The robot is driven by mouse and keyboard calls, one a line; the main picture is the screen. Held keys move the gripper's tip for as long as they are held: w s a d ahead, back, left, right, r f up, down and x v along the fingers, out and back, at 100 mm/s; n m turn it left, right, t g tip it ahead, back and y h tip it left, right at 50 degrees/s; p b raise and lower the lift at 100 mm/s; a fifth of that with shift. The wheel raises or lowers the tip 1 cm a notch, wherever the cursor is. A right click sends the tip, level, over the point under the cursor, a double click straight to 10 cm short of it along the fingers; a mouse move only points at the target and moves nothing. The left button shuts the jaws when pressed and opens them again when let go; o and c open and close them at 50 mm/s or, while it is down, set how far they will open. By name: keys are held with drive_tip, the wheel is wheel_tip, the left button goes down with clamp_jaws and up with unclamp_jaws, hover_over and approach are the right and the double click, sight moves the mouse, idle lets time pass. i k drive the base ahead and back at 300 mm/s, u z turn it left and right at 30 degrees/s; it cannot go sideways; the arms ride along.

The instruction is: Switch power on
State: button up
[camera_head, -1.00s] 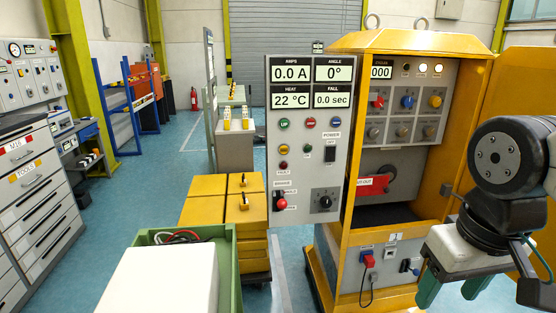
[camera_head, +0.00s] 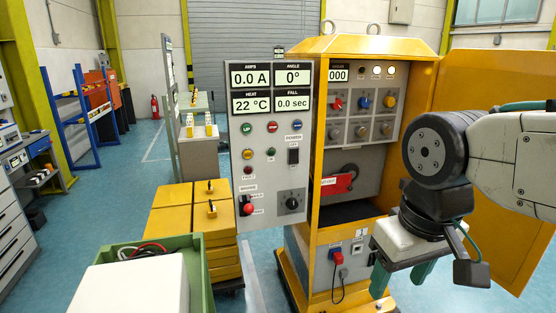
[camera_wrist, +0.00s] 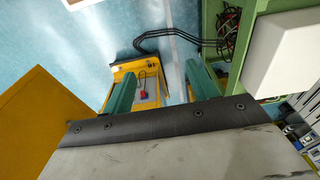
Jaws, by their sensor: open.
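The grey control panel (camera_head: 269,185) stands upright at the left front of the yellow cabinet (camera_head: 320,80). The black power switch (camera_head: 293,156) is on its right half, below the POWER label (camera_head: 294,139); its position is too small to tell. Displays above read 0.0 A, 0°, 22 °C and 0.0 sec. My gripper (camera_head: 400,279) is open and empty, fingers pointing down, right of the panel and lower than the switch, in front of the cabinet. The wrist view shows both green fingers of my gripper (camera_wrist: 162,87) apart, with a yellow unit bearing a red part (camera_wrist: 143,90) beyond them.
The open yellow cabinet door (camera_head: 500,220) stands behind my arm at the right. A red knob (camera_head: 248,208) and a black dial (camera_head: 292,202) sit low on the panel. Yellow boxes (camera_head: 165,222) and a green crate (camera_head: 196,275) with a white box (camera_head: 135,285) stand at the left.

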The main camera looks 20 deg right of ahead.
sight(294, 154)
drive_tip(key=z, duration=1.45)
drive_tip(key=k, duration=0.55)
drive_tip(key=u, duration=1.5)
drive_tip(key=i, duration=0.5)
drive_tip(key=z, duration=0.05)
